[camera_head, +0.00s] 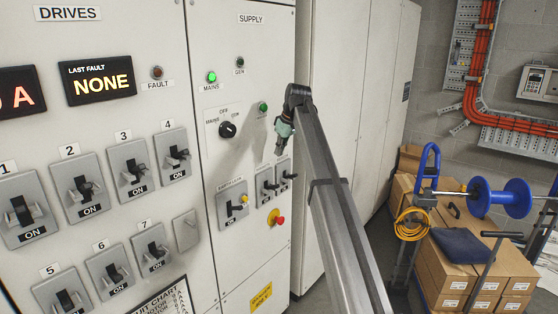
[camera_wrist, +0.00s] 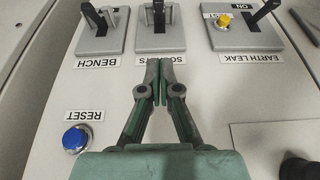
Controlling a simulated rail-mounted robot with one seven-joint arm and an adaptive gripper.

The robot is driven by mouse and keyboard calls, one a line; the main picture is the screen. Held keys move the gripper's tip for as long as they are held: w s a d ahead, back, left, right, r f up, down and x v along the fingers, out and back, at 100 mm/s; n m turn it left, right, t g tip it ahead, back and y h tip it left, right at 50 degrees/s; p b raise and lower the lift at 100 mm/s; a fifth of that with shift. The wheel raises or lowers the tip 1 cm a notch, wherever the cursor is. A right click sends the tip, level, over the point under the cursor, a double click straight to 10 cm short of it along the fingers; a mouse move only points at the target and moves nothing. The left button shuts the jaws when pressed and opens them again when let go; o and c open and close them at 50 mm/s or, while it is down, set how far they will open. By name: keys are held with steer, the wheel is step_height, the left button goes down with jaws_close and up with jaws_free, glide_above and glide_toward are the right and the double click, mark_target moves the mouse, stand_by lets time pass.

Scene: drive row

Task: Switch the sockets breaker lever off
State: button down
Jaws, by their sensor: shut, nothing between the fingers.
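The sockets breaker (camera_wrist: 160,42) is a grey plate with a black lever (camera_wrist: 158,14), at the top middle of the upside-down wrist view. Its label is partly covered by my fingertips. In the head view the sockets breaker (camera_head: 266,187) is the middle one of three on the supply panel. My gripper (camera_wrist: 160,64) is shut and empty, its tips at the label, just short of the plate in the picture. I cannot tell if they touch the panel. In the head view my gripper (camera_head: 284,138) hangs in front of the panel above the breakers. The lever's on or off marking is not readable.
The bench breaker (camera_wrist: 100,42) and earth leak breaker (camera_wrist: 240,40), with a yellow test button (camera_wrist: 224,20), flank the sockets breaker. A blue reset button (camera_wrist: 75,139) is beside my gripper. A red emergency knob (camera_head: 279,221) sits below the breakers. Boxes (camera_head: 440,275) stand right.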

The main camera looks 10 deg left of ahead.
steer(key=p, duration=0.3)
glide_above(277, 185)
steer(key=w+a, duration=0.2)
steer(key=f, duration=0.8)
steer(key=shift+s+d+f, duration=0.2)
steer(key=shift+s, duration=0.05)
steer(key=f, duration=0.1)
steer(key=s+d+f+p, duration=0.1)
steer(key=shift+d+f, duration=0.2)
steer(key=shift+f, duration=0.15)
steer(key=shift+d+f, duration=0.1)
steer(key=shift+f, duration=0.3)
steer(key=shift+f, duration=0.15)
